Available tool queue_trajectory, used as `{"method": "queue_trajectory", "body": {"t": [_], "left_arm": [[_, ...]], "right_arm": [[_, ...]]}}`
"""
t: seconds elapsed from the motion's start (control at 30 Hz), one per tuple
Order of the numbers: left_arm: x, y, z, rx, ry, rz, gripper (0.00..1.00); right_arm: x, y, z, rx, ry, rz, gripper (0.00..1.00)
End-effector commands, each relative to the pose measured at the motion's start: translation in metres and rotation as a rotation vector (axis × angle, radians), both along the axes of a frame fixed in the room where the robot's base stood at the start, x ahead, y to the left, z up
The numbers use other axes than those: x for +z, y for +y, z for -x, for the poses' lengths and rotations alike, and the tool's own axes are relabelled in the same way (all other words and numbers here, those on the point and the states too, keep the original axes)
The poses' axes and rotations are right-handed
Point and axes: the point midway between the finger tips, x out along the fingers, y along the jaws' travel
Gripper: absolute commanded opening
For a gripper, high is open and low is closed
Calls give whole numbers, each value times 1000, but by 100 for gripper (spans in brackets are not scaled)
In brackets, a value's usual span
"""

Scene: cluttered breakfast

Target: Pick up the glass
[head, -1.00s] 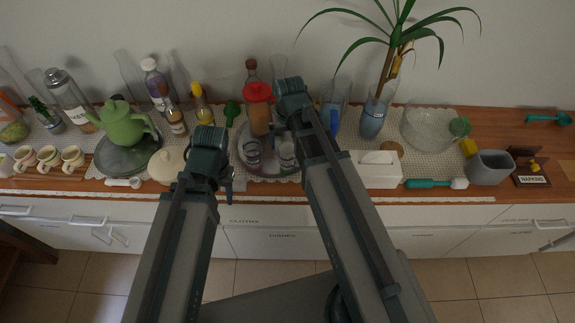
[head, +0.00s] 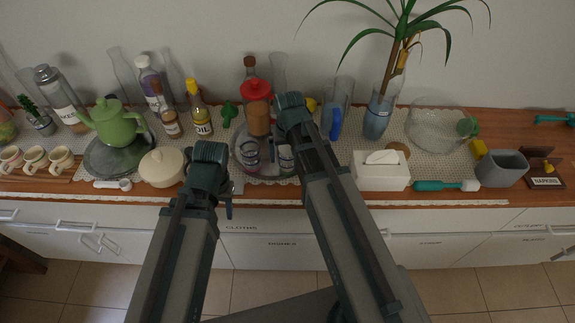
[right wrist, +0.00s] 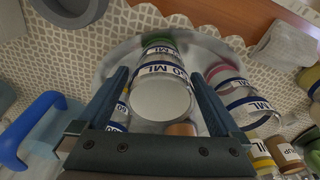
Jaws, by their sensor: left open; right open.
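Clear glasses with blue ML bands stand on a round silver tray (head: 262,178). One glass (head: 249,151) shows at the tray's left, and another (head: 286,157) is partly hidden by my right arm. In the right wrist view, a glass (right wrist: 162,98) with a blue ML band lies between the open fingers of my right gripper (right wrist: 160,88), with no clear contact. Another glass (right wrist: 238,95) stands to its right, outside the fingers. My left gripper (head: 226,204) is open and empty near the counter's front edge, away from the glasses; its fingers are mostly hidden.
A red-lidded jar (head: 257,106) stands at the back of the tray. A lidded cream bowl (head: 162,168) and a green teapot (head: 117,127) are left. A tissue box (head: 380,172) and a vase with a plant (head: 376,121) are right. Bottles line the wall.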

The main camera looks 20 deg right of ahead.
Motion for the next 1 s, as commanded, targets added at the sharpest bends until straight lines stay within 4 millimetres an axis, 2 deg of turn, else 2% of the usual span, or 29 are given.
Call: {"method": "queue_trajectory", "body": {"t": [0.23, 0.7, 0.73, 1.0], "left_arm": [[0, 0, 0, 0, 0, 0, 50], [0, 0, 0, 0, 0, 0, 50], [0, 0, 0, 0, 0, 0, 50], [1, 0, 0, 0, 0, 0, 50]], "right_arm": [[0, 0, 0, 0, 0, 0, 98], [0, 0, 0, 0, 0, 0, 14], [0, 0, 0, 0, 0, 0, 10], [1, 0, 0, 0, 0, 0, 10]]}}
